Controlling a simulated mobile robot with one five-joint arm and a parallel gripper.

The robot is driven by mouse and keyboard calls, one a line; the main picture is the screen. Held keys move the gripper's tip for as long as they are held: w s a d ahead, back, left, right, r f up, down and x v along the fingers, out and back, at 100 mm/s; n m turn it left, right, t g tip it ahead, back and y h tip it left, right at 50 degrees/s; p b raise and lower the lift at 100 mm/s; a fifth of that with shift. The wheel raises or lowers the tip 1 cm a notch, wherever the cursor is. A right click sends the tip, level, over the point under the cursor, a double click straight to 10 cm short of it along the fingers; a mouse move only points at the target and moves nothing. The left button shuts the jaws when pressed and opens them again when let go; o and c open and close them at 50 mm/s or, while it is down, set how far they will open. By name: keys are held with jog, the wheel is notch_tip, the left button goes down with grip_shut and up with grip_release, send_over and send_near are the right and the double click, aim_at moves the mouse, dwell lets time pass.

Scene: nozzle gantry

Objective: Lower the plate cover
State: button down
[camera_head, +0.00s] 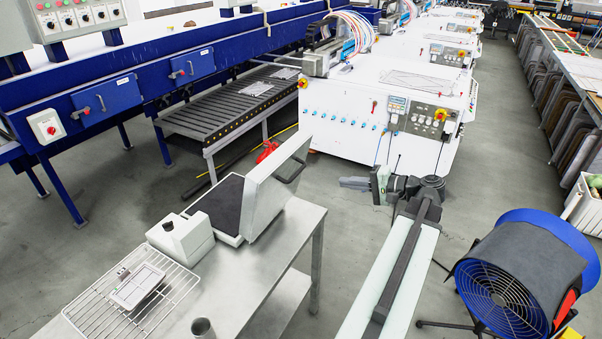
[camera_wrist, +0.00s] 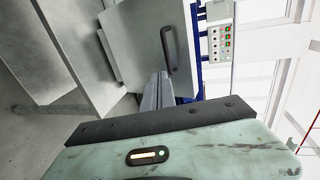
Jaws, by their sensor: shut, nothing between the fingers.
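The plate cover (camera_head: 263,192) is a light grey panel, standing raised and tilted above a base with a dark flat plate (camera_head: 217,207) on the steel table. Its dark bar handle (camera_head: 294,172) is on the outer face, toward my gripper. My gripper (camera_head: 342,183) is to the right of the cover, apart from it, shut and empty, with its fingers pointing left. In the wrist view the cover (camera_wrist: 140,42) and its handle (camera_wrist: 169,52) lie just beyond the closed fingertips (camera_wrist: 164,76). The underside of the cover is hidden there.
The steel table (camera_head: 262,248) also bears a white box (camera_head: 181,236), a wire rack (camera_head: 112,318) with a small white frame (camera_head: 137,286), and a metal cup (camera_head: 202,328). A blue fan (camera_head: 520,275) stands at right. White machines (camera_head: 385,120) are behind; grey floor is open between.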

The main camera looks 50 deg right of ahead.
jog(key=r+b+x, duration=0.1)
jog(key=b+x, duration=0.1)
jog(key=x, duration=1.2)
jog(key=shift+w+r, duration=0.1)
jog(key=shift+r, duration=0.1)
